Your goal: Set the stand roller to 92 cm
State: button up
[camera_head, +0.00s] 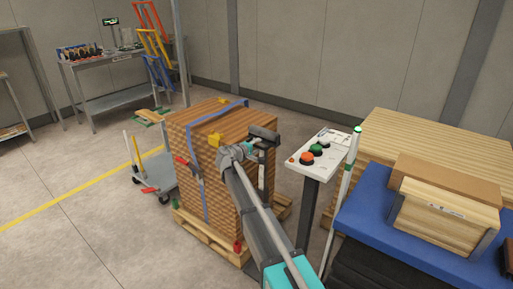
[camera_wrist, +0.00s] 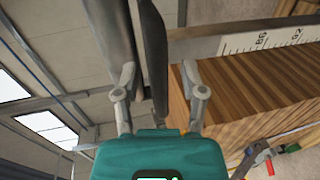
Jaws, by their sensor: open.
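The stand roller has a dark roller head (camera_head: 263,133) on an upright post beside the right edge of the wood stack in the head view. My gripper (camera_head: 250,149) is at the stand just below the roller. In the wrist view my gripper (camera_wrist: 158,75) is open, with a dark bar (camera_wrist: 152,45) of the stand between its fingers. Whether the fingers touch it I cannot tell. A pale scale (camera_wrist: 270,40) with the marks 86 and 92 shows at the upper right of the wrist view. The pointer reading cannot be made out.
The strapped wood stack (camera_head: 204,175) stands on a pallet (camera_head: 205,228), close to my gripper. A control panel (camera_head: 318,150) with red and green buttons stands to the right. Floor at the left is largely clear.

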grip_shut()
notch_tip(320, 180, down, 6)
jog(key=b, duration=0.6)
dwell(0.5)
grip_release()
jog(key=shift+r, duration=0.2)
